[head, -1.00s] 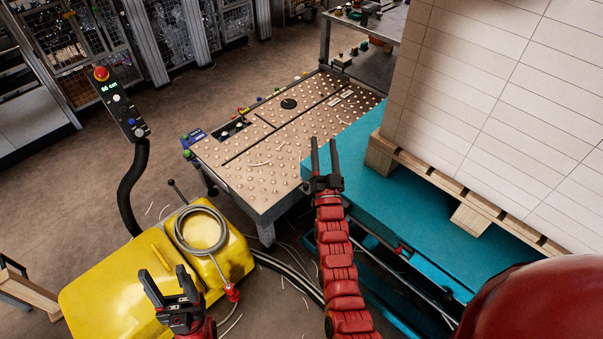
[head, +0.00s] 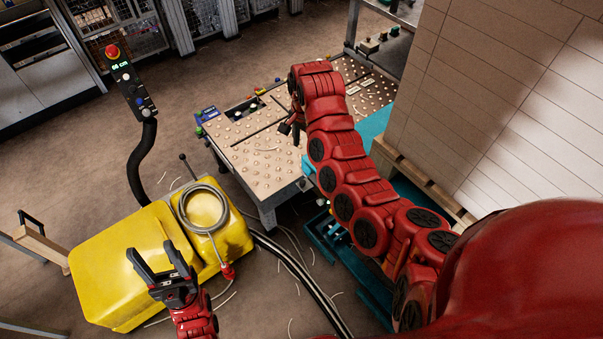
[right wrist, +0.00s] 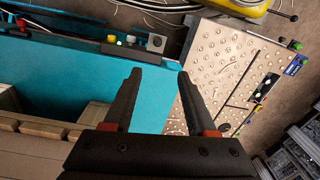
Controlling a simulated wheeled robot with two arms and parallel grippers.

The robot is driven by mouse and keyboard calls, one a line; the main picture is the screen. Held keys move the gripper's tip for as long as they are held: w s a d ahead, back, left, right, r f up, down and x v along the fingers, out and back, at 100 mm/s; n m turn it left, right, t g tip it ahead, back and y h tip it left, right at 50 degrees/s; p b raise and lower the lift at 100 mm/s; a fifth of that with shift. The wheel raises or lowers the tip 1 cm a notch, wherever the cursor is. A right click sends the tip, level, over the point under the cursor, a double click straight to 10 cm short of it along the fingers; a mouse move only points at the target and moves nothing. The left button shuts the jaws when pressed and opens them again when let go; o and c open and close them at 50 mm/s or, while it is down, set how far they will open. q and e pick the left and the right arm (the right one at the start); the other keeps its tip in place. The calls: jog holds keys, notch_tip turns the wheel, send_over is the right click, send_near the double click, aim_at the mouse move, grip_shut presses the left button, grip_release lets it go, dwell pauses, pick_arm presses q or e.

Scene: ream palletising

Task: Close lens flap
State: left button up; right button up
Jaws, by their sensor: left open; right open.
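No lens flap can be made out with certainty. In the right wrist view a small grey box (right wrist: 156,43) with a dark round spot, perhaps a lens, sits at the edge of the teal lift table (right wrist: 60,70), beside green and yellow buttons (right wrist: 121,39). My right gripper (right wrist: 159,73) is open and empty, its fingers pointing towards that box and apart from it. In the head view my right gripper (head: 290,127) is small and partly hidden by its arm, over the studded table. My left gripper (head: 153,250) is open and empty in front of the yellow machine cover.
The studded table (head: 260,160) stands behind my right arm. The yellow cover (head: 120,260) carries a coiled grey hose (head: 203,205). A control post (head: 125,80) with a red button stands at left. A tall pale stack (head: 500,100) on a pallet fills the right. Cables lie on the floor.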

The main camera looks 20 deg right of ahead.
jog(key=b, duration=0.4)
send_near(303, 182)
jog(key=f, duration=0.2)
jog(key=f+p, duration=0.1)
jog(key=f, duration=0.1)
jog(key=f+p, duration=0.1)
jog(key=f, duration=0.1)
jog(key=shift+w+a+f, duration=0.1)
jog(key=shift+w+f, duration=0.15)
jog(key=shift+f, duration=0.9)
grip_shut()
